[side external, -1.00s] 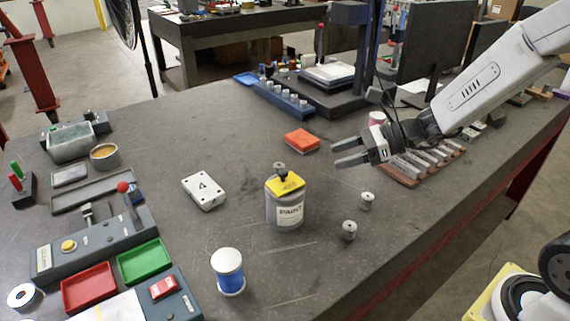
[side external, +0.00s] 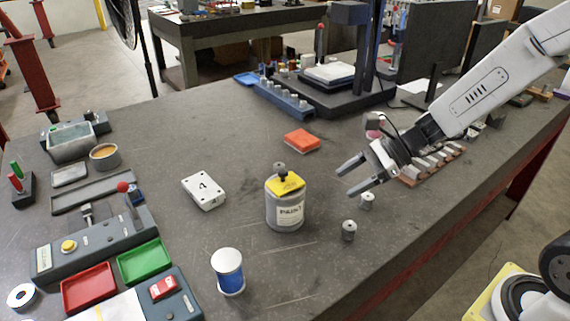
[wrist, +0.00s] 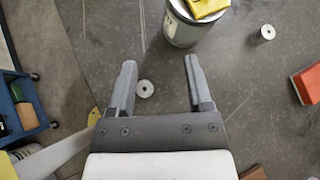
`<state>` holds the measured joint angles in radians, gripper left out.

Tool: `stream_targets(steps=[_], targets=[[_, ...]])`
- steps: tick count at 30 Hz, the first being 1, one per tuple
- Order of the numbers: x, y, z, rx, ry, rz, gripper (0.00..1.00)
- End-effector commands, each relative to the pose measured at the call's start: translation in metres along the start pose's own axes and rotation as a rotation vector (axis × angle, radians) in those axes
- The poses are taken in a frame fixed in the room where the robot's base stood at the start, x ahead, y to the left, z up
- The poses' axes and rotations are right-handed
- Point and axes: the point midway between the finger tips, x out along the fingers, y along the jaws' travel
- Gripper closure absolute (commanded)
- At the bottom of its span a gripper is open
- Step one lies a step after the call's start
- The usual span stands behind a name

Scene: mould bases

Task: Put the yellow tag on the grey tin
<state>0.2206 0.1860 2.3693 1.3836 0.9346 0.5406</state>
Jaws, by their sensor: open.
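The yellow tag (side external: 290,184) lies on top of the grey tin (side external: 285,211), which stands upright and is labelled PAINT. A small dark knob rises at the tag's back edge. In the wrist view, part of the yellow tag (wrist: 205,7) and the tin (wrist: 181,28) show at the top edge, cut off by the frame. My gripper (side external: 350,178) is open and empty, above the table to the right of the tin and apart from it. In the wrist view its fingers (wrist: 158,84) are spread, with a small metal spool on the table below.
Two small metal spools (side external: 349,230) (side external: 366,201) stand right of the tin. A white block marked 4 (side external: 204,190) and an orange block (side external: 301,139) lie left and behind. A blue-and-white cylinder (side external: 229,272) stands in front. The table's middle is mostly clear.

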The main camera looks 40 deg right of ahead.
Motion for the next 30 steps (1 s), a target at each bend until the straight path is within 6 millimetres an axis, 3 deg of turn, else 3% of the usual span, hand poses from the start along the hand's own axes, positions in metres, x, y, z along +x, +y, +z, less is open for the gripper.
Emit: stream_targets(steps=[6,12,21,30], targets=[[0.001,0.039,-0.028,-0.333,0.201,0.176,0.35],[-0.009,0.061,-0.055,-0.677,0.361,0.339,0.35],[-0.028,0.070,-0.084,-1.234,0.537,0.575,0.35],[-0.038,0.061,-0.092,-1.709,0.621,0.752,0.35]])
